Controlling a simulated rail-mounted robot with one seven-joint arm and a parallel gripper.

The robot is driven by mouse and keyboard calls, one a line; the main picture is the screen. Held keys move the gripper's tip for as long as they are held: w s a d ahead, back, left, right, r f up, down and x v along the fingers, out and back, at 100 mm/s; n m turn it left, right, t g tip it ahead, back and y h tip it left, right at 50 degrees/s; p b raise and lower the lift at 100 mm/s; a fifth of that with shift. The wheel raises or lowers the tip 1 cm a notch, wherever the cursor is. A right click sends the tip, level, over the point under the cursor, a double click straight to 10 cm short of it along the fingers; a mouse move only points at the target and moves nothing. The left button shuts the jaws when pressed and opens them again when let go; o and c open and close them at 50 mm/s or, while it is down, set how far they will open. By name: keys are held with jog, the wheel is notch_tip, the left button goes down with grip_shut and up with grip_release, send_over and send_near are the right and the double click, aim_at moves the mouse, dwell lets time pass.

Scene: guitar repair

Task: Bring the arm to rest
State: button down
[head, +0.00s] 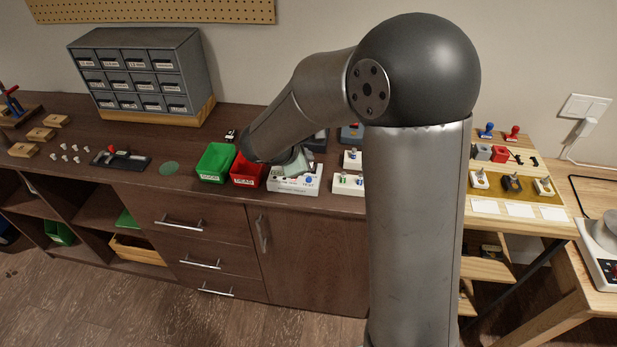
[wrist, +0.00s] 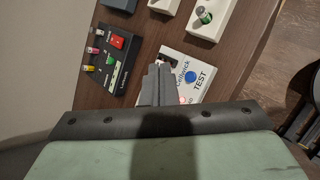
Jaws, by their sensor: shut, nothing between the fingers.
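My gripper (wrist: 157,84) shows in the wrist view with its grey fingers together and nothing between them. It points down over the workbench (head: 330,203), in front of a white test box (wrist: 186,72) with a blue button. The fingers cover part of this box; I cannot tell the gap between them. In the head view my arm reaches out to the left over the bench, and its pale green wrist part (head: 297,162) is just above the same white box (head: 294,186). The fingertips are hidden there.
A green bin (head: 215,161) and a red bin (head: 246,174) stand left of the box. A black device (wrist: 112,60) with coloured plugs and white switch boxes (head: 348,184) are close by. A grey drawer cabinet (head: 140,70) stands at the back left.

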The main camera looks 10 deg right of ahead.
jog(key=s+d+r+m+g, duration=0.1)
jog(key=s+d+m+g, duration=0.1)
jog(key=s+m, duration=0.35)
jog(key=s+d+r+m+g, duration=0.2)
jog(key=s+d, duration=0.1)
jog(key=s, duration=0.5)
jog(key=s+a+m+g+y, duration=0.1)
jog(key=s+a+m+y, duration=0.3)
jog(key=s+m, duration=0.6)
jog(key=s+y, duration=0.2)
jog(key=s, duration=0.3)
jog(key=shift+s+a+f+g+y, duration=0.2)
jog(key=shift+g+y, duration=0.1)
jog(key=shift+y, duration=0.1)
